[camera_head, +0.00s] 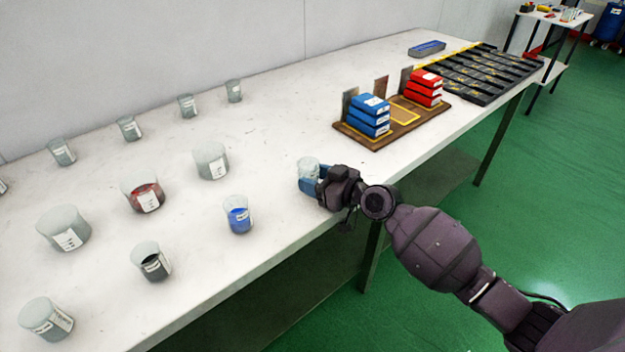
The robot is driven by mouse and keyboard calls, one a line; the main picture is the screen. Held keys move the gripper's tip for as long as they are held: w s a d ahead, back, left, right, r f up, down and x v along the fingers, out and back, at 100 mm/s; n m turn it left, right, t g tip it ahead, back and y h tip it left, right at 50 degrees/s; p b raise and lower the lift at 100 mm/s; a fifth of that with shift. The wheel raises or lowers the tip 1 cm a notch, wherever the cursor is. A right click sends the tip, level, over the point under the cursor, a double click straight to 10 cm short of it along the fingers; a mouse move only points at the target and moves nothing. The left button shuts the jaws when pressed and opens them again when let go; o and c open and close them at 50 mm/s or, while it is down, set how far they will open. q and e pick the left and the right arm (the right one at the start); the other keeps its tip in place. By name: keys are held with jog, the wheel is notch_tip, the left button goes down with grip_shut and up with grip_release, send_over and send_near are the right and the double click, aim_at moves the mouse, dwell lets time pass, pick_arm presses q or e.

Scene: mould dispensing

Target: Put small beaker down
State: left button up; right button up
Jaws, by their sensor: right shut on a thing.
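My right gripper (312,183) comes in from the lower right, over the front edge of the white table. My left gripper is not in view.
A beaker with blue liquid (238,216) stands left of my right gripper. Several other beakers, one with red liquid (146,194), stand further left. A wooden board (376,140) with blue and red boxes lies behind right. Bare table surrounds the gripper.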

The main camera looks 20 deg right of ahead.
jog(key=shift+w+a+f, duration=0.1)
jog(key=shift+w+f, duration=0.05)
jog(key=shift+f, duration=0.2)
jog(key=shift+r, duration=0.15)
jog(key=shift+f, duration=0.3)
jog(key=o, duration=0.9)
jog(key=shift+r, duration=0.1)
jog(key=shift+o, duration=0.2)
